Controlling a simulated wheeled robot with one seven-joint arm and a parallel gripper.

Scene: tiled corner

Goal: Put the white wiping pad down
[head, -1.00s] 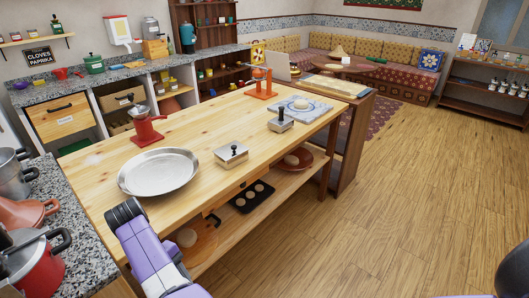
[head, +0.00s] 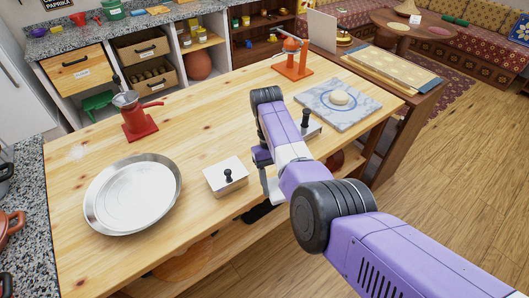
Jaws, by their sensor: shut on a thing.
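My gripper (head: 265,172) is at the front edge of the wooden worktop, right of a pale box with a black knob. It hangs below my purple wrist and is partly hidden by my arm. A pale, narrow piece at its lower end looks like the white wiping pad (head: 274,191), with the gripper shut on it. Its full shape is hidden, and I cannot tell whether it touches the wood. The wooden worktop (head: 200,130) lies under and beyond my gripper.
The knobbed box (head: 226,178) stands close left of my gripper. A round metal tray (head: 132,193) and red grinder (head: 134,118) are farther left. A black-handled block (head: 305,124) stands behind my arm. Bare wood lies mid-worktop.

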